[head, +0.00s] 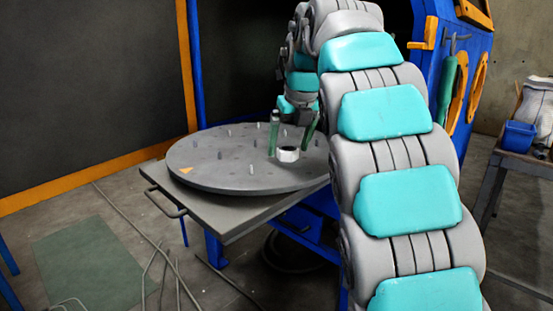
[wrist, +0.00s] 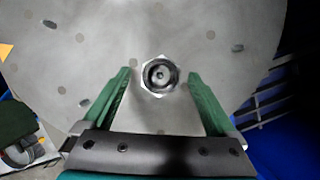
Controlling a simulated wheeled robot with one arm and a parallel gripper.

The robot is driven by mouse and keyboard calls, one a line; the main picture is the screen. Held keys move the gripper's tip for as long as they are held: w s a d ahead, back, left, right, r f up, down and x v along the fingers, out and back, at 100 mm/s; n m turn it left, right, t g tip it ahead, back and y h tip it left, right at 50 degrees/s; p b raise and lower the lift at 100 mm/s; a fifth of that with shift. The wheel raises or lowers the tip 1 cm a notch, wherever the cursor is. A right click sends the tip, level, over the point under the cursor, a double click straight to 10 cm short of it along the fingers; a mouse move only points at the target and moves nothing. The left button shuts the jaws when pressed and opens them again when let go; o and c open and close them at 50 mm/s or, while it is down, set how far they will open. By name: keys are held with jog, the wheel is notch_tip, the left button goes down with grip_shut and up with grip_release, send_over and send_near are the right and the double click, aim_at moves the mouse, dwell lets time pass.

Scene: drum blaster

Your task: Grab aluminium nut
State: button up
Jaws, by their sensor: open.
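The aluminium nut (wrist: 160,75) is a silvery hexagonal ring with a dark hole. It lies on the round grey turntable (head: 215,168). In the head view the nut (head: 287,154) sits towards the turntable's right side. My gripper (head: 290,140) is above the turntable, its green fingers pointing down on either side of the nut. In the wrist view my gripper (wrist: 160,78) is open, and the nut is centred between the fingertips, with a gap on both sides. Nothing is held.
Several short pegs (head: 221,153) stand up from the turntable. It rests on a grey platform with a handle (head: 163,203) at the left. The blue cabinet (head: 438,90) stands behind my arm. Hoses (head: 150,245) lie on the floor.

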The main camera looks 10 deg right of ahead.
jog(key=shift+w+f, duration=0.15)
jog(key=shift+f, duration=0.2)
jog(key=shift+c, duration=0.2)
grip_shut()
dwell(0.5)
jog(key=shift+r, duration=0.2)
